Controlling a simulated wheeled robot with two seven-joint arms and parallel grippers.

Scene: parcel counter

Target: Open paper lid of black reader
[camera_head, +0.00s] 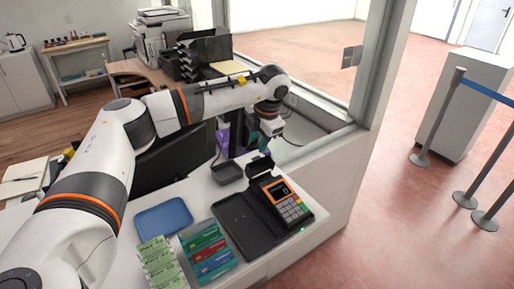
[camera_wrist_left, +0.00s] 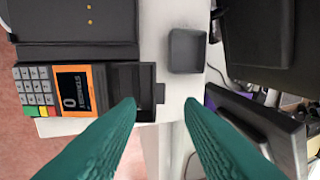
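The black reader has an orange face, a screen and a keypad (camera_head: 283,195), and lies on the counter. It also shows in the left wrist view (camera_wrist_left: 62,88). Its black paper lid (camera_head: 259,166) is at the far end and appears raised; in the left wrist view the dark lid end (camera_wrist_left: 147,78) lies just beyond the left fingertip. How far it stands open I cannot tell. My left gripper (camera_head: 272,130) hangs above and beyond the reader's far end. In its wrist view the two green fingers (camera_wrist_left: 160,108) are apart with nothing between them. My right gripper is not in view.
A blue tray (camera_head: 164,219), coloured cards (camera_head: 209,249) and green slips (camera_head: 158,263) lie to the left. A monitor (camera_head: 176,158) and window wall stand close to the arm.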

